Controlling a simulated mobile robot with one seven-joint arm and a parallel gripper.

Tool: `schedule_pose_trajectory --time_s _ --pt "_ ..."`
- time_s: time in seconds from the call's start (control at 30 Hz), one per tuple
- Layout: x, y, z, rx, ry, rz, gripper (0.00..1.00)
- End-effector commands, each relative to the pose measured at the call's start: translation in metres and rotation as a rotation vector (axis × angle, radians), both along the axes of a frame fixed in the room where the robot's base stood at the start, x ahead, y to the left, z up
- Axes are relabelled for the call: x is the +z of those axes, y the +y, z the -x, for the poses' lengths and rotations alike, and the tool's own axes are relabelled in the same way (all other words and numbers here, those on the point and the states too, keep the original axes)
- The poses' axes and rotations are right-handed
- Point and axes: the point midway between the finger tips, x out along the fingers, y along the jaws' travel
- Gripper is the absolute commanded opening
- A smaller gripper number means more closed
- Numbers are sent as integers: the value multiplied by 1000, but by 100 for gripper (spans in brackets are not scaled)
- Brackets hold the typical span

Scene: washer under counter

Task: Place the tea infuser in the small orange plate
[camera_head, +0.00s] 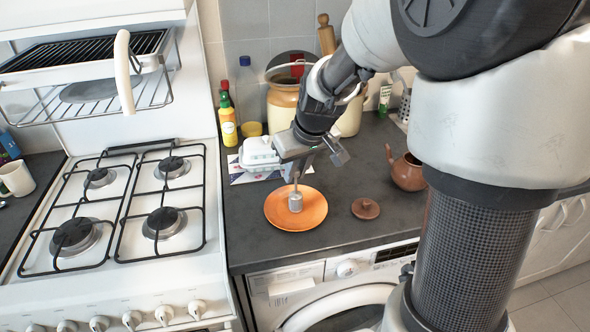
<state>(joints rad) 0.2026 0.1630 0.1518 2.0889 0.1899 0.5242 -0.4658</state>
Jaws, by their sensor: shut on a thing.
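The tea infuser (295,201) is a small grey metal cylinder with a thin upright stem. It is upright over the middle of the small orange plate (279,215), which lies on the dark counter near the front edge. I cannot tell whether its base touches the plate. My gripper (297,174) points down above the plate and is shut on the top of the infuser's stem. The fingertips are small and partly hidden by the gripper body.
A brown teapot (407,172) and its round lid (365,208) are on the counter to the right. A white egg carton (259,153), bottles (227,122) and a large jar (283,102) stand behind. A gas stove (120,215) is at left, a washer (340,290) below.

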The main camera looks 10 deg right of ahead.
Motion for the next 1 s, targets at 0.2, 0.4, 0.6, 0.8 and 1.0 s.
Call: schedule_pose_trajectory --time_s 0.2,0.4,0.6,0.8,1.0 --pt "-2 0 0 0 0 0 35" --pt "-2 0 0 0 0 0 35" --pt "10 -1 2 0 -2 0 35" --pt "49 -5 17 -1 -7 1 35" --pt "86 -9 33 -1 -5 0 35"
